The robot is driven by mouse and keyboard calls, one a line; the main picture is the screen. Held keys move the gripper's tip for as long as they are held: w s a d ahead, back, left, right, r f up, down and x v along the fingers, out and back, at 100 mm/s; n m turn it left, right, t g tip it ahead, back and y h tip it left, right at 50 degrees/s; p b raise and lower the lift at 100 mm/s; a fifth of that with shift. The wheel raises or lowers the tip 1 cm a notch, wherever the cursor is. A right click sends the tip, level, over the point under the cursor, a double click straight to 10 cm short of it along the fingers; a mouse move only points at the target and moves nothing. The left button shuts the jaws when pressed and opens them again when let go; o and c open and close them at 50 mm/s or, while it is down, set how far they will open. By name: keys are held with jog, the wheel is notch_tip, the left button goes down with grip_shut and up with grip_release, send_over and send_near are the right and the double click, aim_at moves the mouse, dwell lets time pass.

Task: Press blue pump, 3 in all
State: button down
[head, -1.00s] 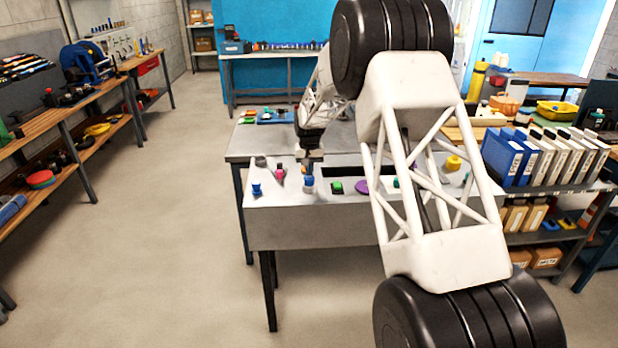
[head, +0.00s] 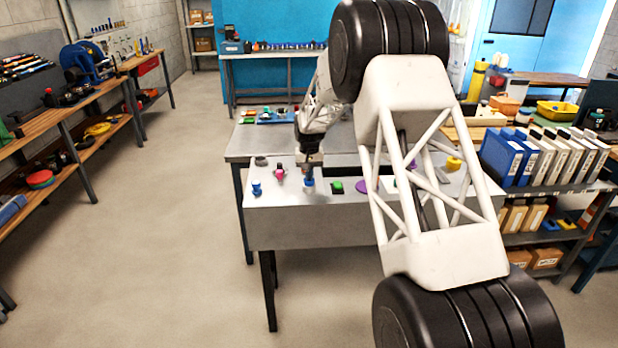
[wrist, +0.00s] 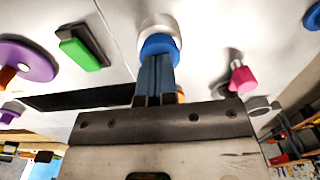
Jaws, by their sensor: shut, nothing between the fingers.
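The blue pump (head: 309,184) stands on the grey bench-top panel, its blue head set in a pale round collar. It also shows in the wrist view (wrist: 160,45), right at the fingertips. My gripper (head: 309,177) is above it, pointing down, with its fingers shut and nothing between them. In the wrist view the fingertips (wrist: 155,58) meet the blue head or are very close to it; I cannot tell if they press on it. The fingers hide part of the head.
A pink-topped control (head: 280,173) and another blue piece (head: 256,188) stand to the left. A green button (head: 337,187) and a purple disc (head: 363,186) are to the right. A dark slot (wrist: 80,97) lies close by. My arm hides part of the panel's right side.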

jog(key=shift+f, duration=0.6)
jog(key=shift+r, duration=1.5)
jog(key=shift+f, duration=0.4)
jog(key=shift+f, duration=1.1)
jog(key=shift+r, duration=1.45)
